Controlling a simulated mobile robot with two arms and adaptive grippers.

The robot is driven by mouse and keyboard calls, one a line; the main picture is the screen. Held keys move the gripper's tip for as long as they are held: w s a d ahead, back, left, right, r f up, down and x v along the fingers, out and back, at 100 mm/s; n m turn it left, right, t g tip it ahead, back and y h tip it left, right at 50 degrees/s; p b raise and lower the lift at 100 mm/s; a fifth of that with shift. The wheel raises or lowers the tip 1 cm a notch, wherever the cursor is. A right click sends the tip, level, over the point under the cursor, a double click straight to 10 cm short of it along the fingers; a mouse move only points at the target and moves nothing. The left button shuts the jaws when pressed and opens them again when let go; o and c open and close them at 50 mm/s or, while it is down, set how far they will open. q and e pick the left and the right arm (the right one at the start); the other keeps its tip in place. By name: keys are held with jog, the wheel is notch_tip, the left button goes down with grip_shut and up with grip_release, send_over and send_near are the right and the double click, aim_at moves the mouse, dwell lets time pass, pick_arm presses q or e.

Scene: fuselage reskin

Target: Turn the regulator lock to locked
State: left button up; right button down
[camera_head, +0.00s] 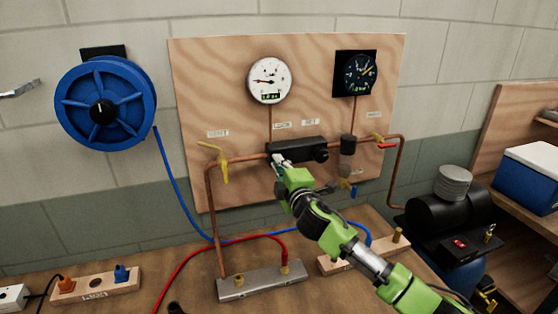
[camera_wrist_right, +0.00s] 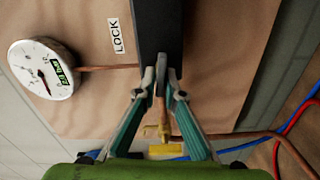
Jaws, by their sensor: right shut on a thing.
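The regulator is a black block (camera_head: 308,145) with a round knob (camera_head: 321,155) at its right end, on a wooden board. In the right wrist view the black block (camera_wrist_right: 160,30) stands beside a "LOCK" label (camera_wrist_right: 118,36). My right gripper (camera_head: 279,160) is at the left part of the block, below the labels. Its fingertips (camera_wrist_right: 162,78) are closed together at the block's lower edge, shut on the small regulator lock. My left gripper is not in view.
A white gauge (camera_head: 269,81) and a black gauge (camera_head: 359,73) hang above. A metal manifold (camera_head: 262,281) with hoses lies on the bench below.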

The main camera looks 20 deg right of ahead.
jog(key=shift+f+n, duration=0.2)
jog(key=shift+n, duration=0.4)
jog(key=c, duration=2.2)
grip_release()
jog(key=shift+c, duration=0.2)
jog(key=shift+o, duration=0.3)
jog(key=s, duration=1.2)
jog(key=shift+d, duration=0.2)
